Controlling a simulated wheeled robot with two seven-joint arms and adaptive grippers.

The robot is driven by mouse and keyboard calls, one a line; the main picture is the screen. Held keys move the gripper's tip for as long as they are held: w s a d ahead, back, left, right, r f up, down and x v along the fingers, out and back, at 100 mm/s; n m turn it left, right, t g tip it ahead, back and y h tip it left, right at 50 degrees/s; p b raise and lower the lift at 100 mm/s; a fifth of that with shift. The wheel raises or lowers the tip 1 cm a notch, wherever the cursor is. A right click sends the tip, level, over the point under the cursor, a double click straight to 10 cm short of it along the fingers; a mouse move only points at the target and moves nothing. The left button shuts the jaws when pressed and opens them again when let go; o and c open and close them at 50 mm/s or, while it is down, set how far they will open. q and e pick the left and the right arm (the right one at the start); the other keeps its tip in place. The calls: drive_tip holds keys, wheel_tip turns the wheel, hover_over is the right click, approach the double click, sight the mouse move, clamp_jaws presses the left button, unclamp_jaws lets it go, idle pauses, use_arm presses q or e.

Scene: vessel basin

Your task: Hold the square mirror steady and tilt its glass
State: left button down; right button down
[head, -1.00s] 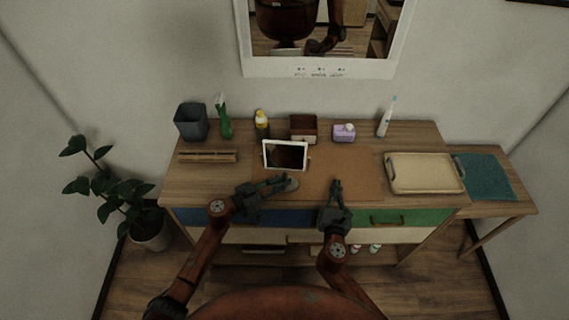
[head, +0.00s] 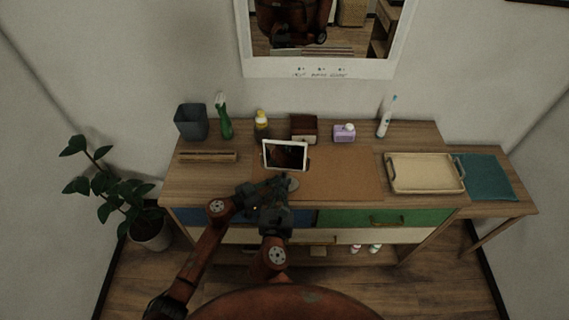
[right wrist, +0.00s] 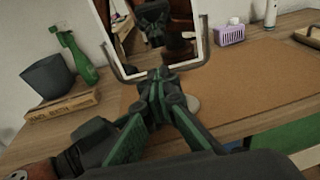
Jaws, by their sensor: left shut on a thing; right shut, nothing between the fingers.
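The square mirror (head: 285,155) stands upright on the desk, with a white frame, dark glass and a round grey base (head: 293,184). In the right wrist view the mirror (right wrist: 190,66) shows large, held in a U-shaped bracket. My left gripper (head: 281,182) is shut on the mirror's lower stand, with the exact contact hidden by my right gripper. My right gripper (head: 271,187) is shut and empty, crossing in front of the left one. In the right wrist view its fingertips (right wrist: 162,74) are close to the mirror's lower edge; I cannot tell whether they touch.
A brown mat (head: 345,175) leaves clear space right of the mirror. Behind stand a grey bin (head: 191,122), green spray bottle (head: 224,120), yellow-capped bottle (head: 261,125), brown box (head: 304,129) and purple box (head: 344,133).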

sight(285, 166)
drive_tip(key=shift+w+d+f, duration=0.15)
drive_tip(key=shift+w+f, duration=0.05)
drive_tip(key=shift+w, duration=1.15)
drive_tip(key=shift+w+d+f, duration=0.1)
drive_tip(key=shift+w+f, duration=0.1)
drive_tip(key=shift+w, duration=1.15)
drive_tip(key=shift+w+d, duration=0.15)
drive_tip(key=shift+w, duration=1.05)
drive_tip(key=s, duration=0.6)
drive_tip(key=shift+a, duration=0.3)
use_arm(q)
drive_tip(key=c, duration=1.8)
unclamp_jaws()
drive_tip(key=shift+c, duration=0.2)
drive_tip(key=v, duration=1.2)
